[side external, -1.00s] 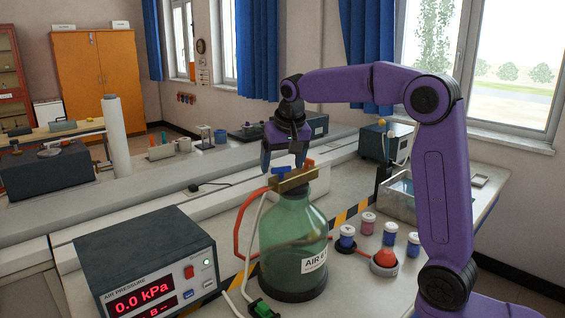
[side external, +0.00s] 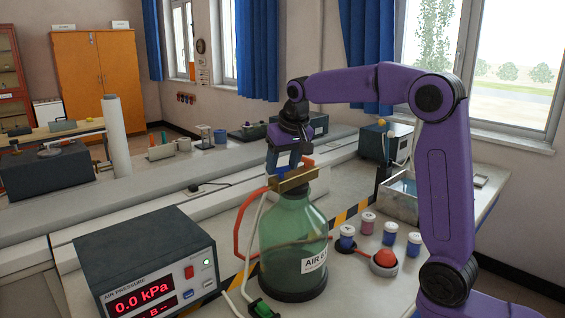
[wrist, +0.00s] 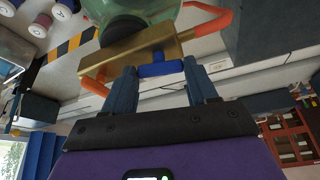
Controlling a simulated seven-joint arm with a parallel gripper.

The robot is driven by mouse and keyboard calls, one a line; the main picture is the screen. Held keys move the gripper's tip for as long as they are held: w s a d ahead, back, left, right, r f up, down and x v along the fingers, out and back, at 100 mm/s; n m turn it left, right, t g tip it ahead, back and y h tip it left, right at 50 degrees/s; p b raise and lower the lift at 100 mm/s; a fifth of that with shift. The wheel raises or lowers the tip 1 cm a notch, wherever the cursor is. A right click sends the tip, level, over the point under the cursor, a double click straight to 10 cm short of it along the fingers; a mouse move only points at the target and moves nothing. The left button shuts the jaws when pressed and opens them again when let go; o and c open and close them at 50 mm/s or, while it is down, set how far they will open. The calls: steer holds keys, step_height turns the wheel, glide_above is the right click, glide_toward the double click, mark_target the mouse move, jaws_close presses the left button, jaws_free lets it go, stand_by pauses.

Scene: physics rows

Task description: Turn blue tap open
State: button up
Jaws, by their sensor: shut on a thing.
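The blue tap (wrist: 160,69) is a small bar handle beside the brass block (wrist: 128,57) on top of the green glass bottle (side external: 292,245). My gripper (wrist: 162,76) is around the blue tap, one finger at each end of the handle, shut on it. In the side view my gripper (side external: 281,165) is over the left part of the brass block and mostly hides the blue tap. An orange-red tap (side external: 307,162) stands at the block's right part, clear of my fingers.
The air pressure box (side external: 145,262) at front left reads 0.0 kPa.

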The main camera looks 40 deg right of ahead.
steer(key=shift+d+n+y, duration=0.1)
steer(key=shift+n+y, duration=0.4)
steer(key=shift+n, duration=0.9)
steer(key=o, duration=1.1)
steer(key=shift+c, duration=0.2)
steer(key=shift+r, duration=0.1)
steer(key=v, duration=1.7)
steer(key=shift+s, duration=0.35)
